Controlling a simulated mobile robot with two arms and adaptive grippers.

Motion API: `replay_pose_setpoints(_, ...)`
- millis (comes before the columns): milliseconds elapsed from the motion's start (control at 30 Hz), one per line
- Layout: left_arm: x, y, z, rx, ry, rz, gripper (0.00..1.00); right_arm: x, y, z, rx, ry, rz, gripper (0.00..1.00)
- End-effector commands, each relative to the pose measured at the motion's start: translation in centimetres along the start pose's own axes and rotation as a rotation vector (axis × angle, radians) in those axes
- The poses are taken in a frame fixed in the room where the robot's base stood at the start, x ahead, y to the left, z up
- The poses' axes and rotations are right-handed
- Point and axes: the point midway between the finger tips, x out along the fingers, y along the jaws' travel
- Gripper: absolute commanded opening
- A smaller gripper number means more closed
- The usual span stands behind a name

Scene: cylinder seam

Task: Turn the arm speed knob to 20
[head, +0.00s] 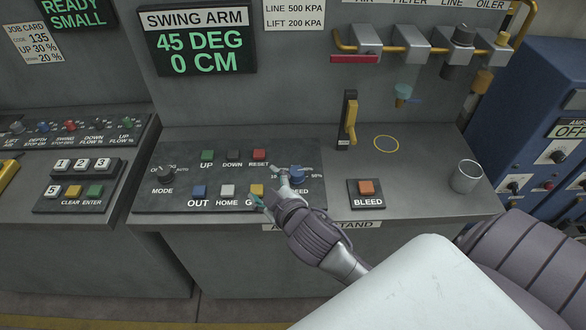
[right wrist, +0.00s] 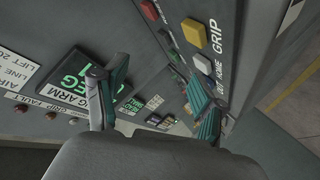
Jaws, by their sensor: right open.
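The blue speed knob (head: 297,174) sits at the right end of the dark swing arm panel (head: 314,200), above the partly covered word SPEED. Small percent marks flank it, but its setting is too small to read. My right gripper (head: 270,188) is open and empty, just left of the knob, with its fingers over the panel near the yellow button (head: 257,190). I cannot tell whether a finger touches the knob. In the right wrist view my open fingers (right wrist: 150,98) stand apart with nothing between them; the knob is not clearly seen there. My left gripper is not in view.
A red reset button (head: 259,155), a mode knob (head: 165,173) and other buttons share the panel. Right of it are a bleed button box (head: 366,202), a yellow-handled lever (head: 351,122) and a metal cup (head: 465,177). The display (head: 199,52) reads 45 DEG, 0 CM.

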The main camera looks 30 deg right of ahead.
Motion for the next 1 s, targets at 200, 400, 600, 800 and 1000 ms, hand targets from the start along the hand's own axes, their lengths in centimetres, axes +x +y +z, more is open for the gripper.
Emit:
replay_pose_setpoints(200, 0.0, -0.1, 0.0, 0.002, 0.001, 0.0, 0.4, 1.0, 3.0, -14.3, -0.37, 0.566, 0.17, 0.71)
replay_pose_setpoints(400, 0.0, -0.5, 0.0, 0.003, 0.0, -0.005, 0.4, -2.4, -0.3, -23.5, -0.86, 1.098, 0.215, 0.71)
replay_pose_setpoints(600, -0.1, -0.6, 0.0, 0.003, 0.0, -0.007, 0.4, -3.9, -5.6, -22.9, -1.447, 1.488, 0.069, 0.71)
replay_pose_setpoints(800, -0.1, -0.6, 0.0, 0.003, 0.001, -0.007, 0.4, -0.8, -5.0, -14.9, -2.062, 1.617, -0.332, 0.71)
replay_pose_setpoints(1000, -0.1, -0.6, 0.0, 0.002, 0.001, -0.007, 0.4, 2.4, 4.3, -6.3, -2.495, 1.407, -0.944, 0.71)
